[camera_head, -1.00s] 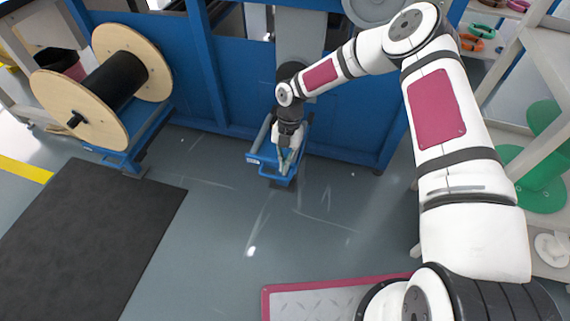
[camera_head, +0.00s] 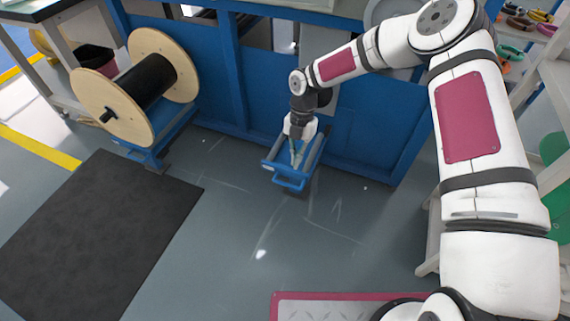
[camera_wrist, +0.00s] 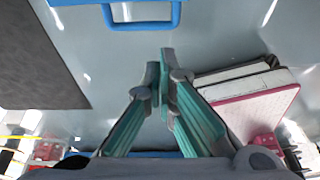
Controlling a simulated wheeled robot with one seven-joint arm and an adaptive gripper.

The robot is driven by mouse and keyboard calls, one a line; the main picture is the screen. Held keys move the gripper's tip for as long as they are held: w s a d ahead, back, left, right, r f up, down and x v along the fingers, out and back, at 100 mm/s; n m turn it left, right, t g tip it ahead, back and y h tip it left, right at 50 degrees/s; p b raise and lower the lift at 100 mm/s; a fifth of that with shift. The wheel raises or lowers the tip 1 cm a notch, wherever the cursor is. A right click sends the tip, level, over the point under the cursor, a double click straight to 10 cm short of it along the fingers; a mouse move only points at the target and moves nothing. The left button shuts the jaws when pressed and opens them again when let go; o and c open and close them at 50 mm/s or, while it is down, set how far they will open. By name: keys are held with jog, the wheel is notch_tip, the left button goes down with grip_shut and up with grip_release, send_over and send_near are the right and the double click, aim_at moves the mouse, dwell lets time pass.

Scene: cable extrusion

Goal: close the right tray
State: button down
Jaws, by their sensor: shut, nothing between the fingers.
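The right tray (camera_head: 269,163) is a blue frame that stands out from the front of the blue machine, low above the floor. Its handle (camera_head: 290,185) is at the near end, and it also shows at the top of the wrist view (camera_wrist: 143,24). My gripper (camera_head: 297,162) points down over the tray, behind the handle as the head view shows it. In the wrist view my gripper (camera_wrist: 161,68) has its green-sided fingers together with nothing between them. I cannot tell whether the fingers touch the tray. My wrist hides part of the tray's far end.
A cable spool (camera_head: 138,88) stands at the left on a blue support. A dark mat (camera_head: 100,235) lies on the floor at the left. Shelves with coloured coils (camera_head: 513,52) stand at the right. The grey floor (camera_head: 235,240) in front of the tray is clear.

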jog(key=s+a+t+h+p, duration=0.1)
jog(key=s+a+t+p, duration=0.15)
jog(key=a, duration=0.35)
jog(key=s+a+t+h+p, duration=0.1)
jog(key=a+t+p, duration=0.15)
jog(key=a, duration=0.35)
jog(key=w+d+f+b, duration=0.2)
jog(key=w+f+b, duration=0.3)
jog(key=f, duration=0.4)
jog(key=shift+w+f+t, duration=0.4)
jog(key=shift+w, duration=0.25)
